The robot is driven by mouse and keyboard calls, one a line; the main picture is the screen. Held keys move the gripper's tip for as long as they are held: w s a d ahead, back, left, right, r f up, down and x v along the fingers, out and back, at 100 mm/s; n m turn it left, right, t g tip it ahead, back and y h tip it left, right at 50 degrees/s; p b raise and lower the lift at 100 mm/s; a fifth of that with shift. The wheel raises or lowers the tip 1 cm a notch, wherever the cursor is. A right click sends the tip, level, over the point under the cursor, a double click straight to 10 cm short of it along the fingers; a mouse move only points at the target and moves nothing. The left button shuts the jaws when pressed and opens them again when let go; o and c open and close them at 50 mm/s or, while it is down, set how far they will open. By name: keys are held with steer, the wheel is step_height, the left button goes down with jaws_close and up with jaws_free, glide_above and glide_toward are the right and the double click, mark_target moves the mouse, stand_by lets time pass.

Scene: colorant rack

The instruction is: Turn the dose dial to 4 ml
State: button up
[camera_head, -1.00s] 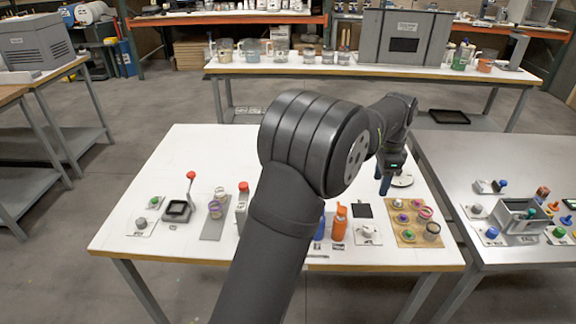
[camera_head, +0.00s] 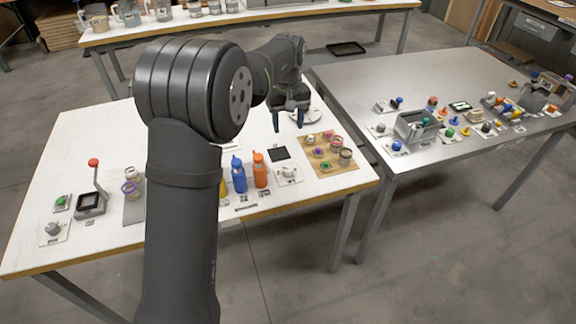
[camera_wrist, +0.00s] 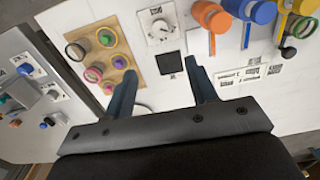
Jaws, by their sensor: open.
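A dial with a pale round knob on a white square plate (camera_head: 288,174) lies on the white table, in front of a black square. It also shows at the top of the wrist view (camera_wrist: 160,27), with marks around the knob too small to read. A second plate with a grey knob (camera_head: 52,232) lies at the table's left front; I cannot tell which one is the dose dial. My gripper (camera_head: 290,116) is open and empty above the table's far right part, beyond the first dial and apart from it. Its two fingers also show in the wrist view (camera_wrist: 163,78).
A brown board (camera_head: 345,181) with rings and knobs lies right of the dial. Orange (camera_head: 260,170) and blue (camera_head: 238,175) bottles stand left of it. A lever with a red ball (camera_head: 94,163) stands farther left. A grey table (camera_head: 430,80) with many small items adjoins right.

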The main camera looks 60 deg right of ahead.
mark_target(288, 169)
step_height(288, 169, down, 18)
steer(key=shift+r+n, duration=0.25)
steer(key=shift+n, duration=0.85)
steer(key=c, duration=1)
